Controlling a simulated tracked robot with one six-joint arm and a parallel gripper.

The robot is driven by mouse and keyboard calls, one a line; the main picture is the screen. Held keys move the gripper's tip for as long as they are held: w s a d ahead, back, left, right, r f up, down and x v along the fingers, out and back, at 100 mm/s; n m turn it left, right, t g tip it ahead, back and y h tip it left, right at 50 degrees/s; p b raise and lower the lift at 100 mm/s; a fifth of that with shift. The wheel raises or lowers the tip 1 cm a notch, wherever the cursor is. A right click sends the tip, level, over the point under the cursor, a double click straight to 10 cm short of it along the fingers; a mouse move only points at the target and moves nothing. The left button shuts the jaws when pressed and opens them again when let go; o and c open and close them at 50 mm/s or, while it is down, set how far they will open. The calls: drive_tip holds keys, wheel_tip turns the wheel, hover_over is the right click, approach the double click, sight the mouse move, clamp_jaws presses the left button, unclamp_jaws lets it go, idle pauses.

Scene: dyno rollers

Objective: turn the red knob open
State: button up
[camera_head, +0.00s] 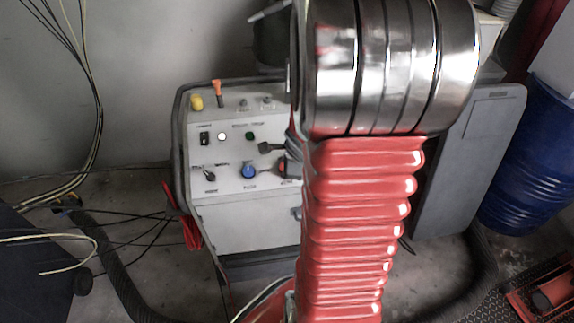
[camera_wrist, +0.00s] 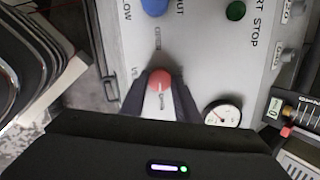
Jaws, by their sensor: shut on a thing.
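The red knob (camera_wrist: 160,78) sits on the face of a light grey control panel (camera_wrist: 205,60) in the wrist view. My gripper (camera_wrist: 160,92) is shut on it, with one dark finger on each side of the knob. A pale mark shows on the knob, and small lettering lies above and below it, too blurred to read surely. In the head view the red knob (camera_head: 282,167) is partly hidden at the panel's right side, beside my dark gripper (camera_head: 272,152) and my red arm.
A blue knob (camera_head: 248,170) and a black knob (camera_head: 208,173) sit left of the red knob. A blue barrel (camera_head: 530,155) stands at right. Cables and hoses lie on the floor.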

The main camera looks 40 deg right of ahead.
drive_tip(key=shift+s+f, duration=0.2)
drive_tip(key=o, duration=1)
drive_tip(key=shift+w+r, duration=0.1)
drive_tip(key=shift+o, duration=0.2)
drive_tip(key=shift+r, duration=0.1)
drive_tip(key=v, duration=1.3)
drive_tip(key=shift+s+r, duration=0.2)
drive_tip(key=shift+r, duration=0.05)
drive_tip(key=shift+a, duration=0.2)
